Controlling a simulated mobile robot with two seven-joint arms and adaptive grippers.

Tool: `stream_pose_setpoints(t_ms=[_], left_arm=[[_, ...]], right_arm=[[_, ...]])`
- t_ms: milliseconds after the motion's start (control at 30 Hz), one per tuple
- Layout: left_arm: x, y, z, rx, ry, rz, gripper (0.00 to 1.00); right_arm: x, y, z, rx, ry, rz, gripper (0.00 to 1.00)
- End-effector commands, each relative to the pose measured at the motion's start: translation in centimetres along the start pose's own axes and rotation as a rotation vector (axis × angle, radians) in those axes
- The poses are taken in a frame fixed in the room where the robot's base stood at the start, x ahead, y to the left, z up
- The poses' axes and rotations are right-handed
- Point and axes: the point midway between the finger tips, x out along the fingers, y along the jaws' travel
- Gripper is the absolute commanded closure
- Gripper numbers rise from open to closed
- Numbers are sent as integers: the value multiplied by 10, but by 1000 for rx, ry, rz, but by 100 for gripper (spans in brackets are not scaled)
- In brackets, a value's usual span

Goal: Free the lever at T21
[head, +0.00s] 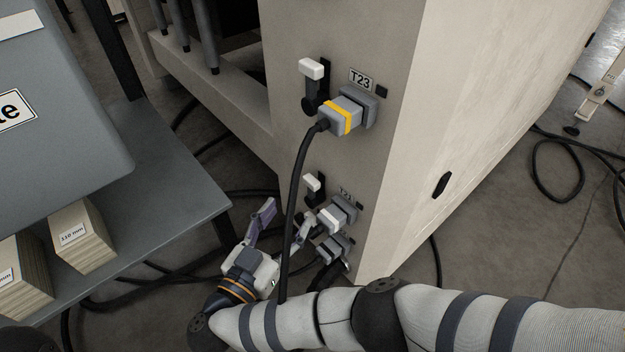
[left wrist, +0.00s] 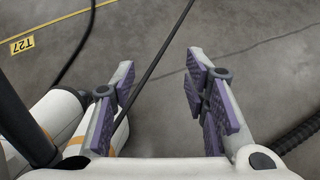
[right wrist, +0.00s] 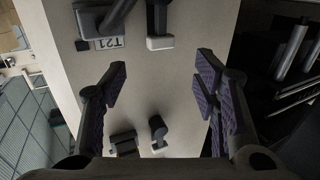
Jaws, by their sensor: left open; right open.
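The T21 lever (head: 313,186) has a white handle on a black arm, pointing up, on the cabinet's beige face. It shows upside down in the right wrist view (right wrist: 160,42), beside the T21 label (right wrist: 107,43). A grey T21 connector (head: 341,211) with a white band sits right of and below the lever. My right gripper (head: 288,212) is open and empty, below and left of the lever in the head view. Its fingers also show apart in the right wrist view (right wrist: 162,68). My left gripper (left wrist: 160,65) is open and empty above the floor.
Above is the T23 lever (head: 311,70) and its yellow-banded connector (head: 342,115). Its black cable (head: 294,185) hangs past my right gripper. Another connector (head: 331,249) sits below T21's. A grey shelf (head: 175,185) with stacked blocks stands left. Cables lie on the floor.

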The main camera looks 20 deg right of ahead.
Motion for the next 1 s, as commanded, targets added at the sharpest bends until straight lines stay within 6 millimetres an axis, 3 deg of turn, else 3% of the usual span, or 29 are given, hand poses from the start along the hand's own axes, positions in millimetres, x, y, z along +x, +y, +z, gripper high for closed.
stream_pose_setpoints(t_ms=[200,333,500,733,767,1000], left_arm=[[25,2,-11,4,-41,0,59],[36,1,-11,8,-71,-2,59],[42,0,-12,11,-87,-3,59],[41,0,-11,11,-87,-3,59],[41,0,-11,11,-87,-3,59],[41,0,-11,10,-87,-3,59]], right_arm=[[58,1,9,-1,-1,0,45],[83,0,8,-2,-2,-1,45],[99,0,4,0,-1,-2,45],[100,0,1,0,-1,-2,45],[100,0,1,0,-1,-2,47],[100,0,1,0,-1,-2,100]])
